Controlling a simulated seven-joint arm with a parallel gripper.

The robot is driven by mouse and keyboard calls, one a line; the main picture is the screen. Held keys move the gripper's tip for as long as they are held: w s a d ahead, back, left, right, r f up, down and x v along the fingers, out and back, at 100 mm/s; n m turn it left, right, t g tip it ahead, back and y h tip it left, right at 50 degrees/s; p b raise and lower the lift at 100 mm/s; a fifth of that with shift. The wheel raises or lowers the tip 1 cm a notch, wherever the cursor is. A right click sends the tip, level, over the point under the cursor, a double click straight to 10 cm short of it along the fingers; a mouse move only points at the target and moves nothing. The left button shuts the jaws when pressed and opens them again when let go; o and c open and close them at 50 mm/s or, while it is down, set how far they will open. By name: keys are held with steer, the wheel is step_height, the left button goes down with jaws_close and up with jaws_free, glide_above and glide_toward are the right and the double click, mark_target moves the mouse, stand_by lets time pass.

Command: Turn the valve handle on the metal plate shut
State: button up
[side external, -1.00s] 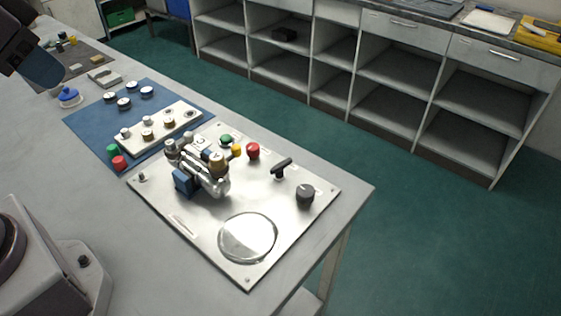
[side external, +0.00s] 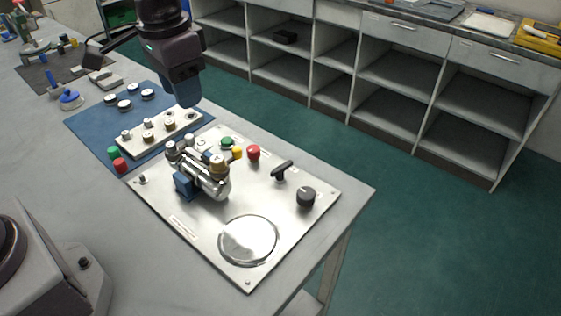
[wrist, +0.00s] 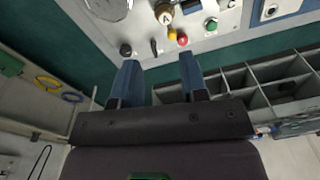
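The metal plate (side external: 190,228) lies on the bench and carries a black T-shaped valve handle (side external: 282,170) near its far right edge. The handle's bar lies slanted across its post. In the wrist view the handle (wrist: 154,46) shows as a small dark bar beyond my fingertips. My gripper (side external: 184,97) hangs above the far end of the plate and the blue mat, left of the handle and apart from it. In the wrist view my gripper's (wrist: 160,75) two blue fingers are spread with nothing between them.
A black knob (side external: 306,196) stands close to the handle. Red (side external: 253,151), yellow (side external: 237,152) and green (side external: 227,141) knobs and a pipe assembly (side external: 203,178) stand on the plate. A white block with fittings (side external: 135,146) lies on the blue mat (side external: 90,125). Space above the handle is clear.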

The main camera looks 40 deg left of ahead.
steer(key=g, duration=0.2)
glide_above(280, 167)
steer(key=s, duration=0.3)
step_height(280, 167, down, 12)
steer(key=w+t, duration=0.1)
steer(key=w, duration=0.2)
step_height(280, 167, down, 12)
steer(key=shift+r, duration=0.25)
jaws_close()
